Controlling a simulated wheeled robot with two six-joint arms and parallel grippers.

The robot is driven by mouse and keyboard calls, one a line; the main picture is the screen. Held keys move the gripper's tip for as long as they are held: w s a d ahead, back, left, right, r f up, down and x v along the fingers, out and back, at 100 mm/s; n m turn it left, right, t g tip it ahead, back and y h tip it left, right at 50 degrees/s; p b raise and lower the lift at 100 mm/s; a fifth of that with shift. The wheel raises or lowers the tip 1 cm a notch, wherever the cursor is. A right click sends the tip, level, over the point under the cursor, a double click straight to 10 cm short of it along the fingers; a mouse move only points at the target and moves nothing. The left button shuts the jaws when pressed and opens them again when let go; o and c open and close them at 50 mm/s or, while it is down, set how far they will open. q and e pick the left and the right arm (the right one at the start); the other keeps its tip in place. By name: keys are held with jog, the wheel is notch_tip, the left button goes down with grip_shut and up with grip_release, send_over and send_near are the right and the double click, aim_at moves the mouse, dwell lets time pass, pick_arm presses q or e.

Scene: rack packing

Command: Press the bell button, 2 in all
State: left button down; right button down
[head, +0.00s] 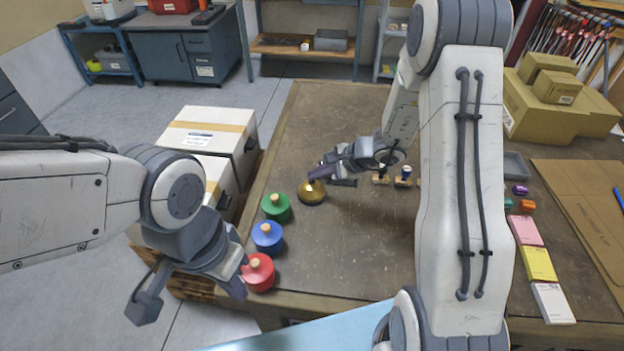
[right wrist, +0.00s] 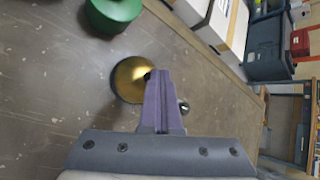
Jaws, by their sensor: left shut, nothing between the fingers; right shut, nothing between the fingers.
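The bell is a gold dome (head: 312,193) on the table, left of the table's middle. It also shows in the right wrist view (right wrist: 126,82), with a small dark button near the fingertips. My right gripper (head: 314,176) is shut and empty, its tips at the top of the bell, partly hiding it. In the right wrist view the shut purple fingers (right wrist: 158,76) overlap the bell's right edge; I cannot tell whether they touch the button. My left gripper (head: 240,290) is shut and empty, low at the table's left edge beside the red pot.
Coloured pads (head: 538,264) and cardboard boxes (head: 540,105) are at the right.

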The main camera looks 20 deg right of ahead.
jog(key=shift+r+p, duration=0.35)
jog(key=shift+r, duration=0.45)
jog(key=shift+r, duration=0.1)
notch_tip(320, 180, up, 5)
jog(key=p, duration=0.3)
dwell(2.3)
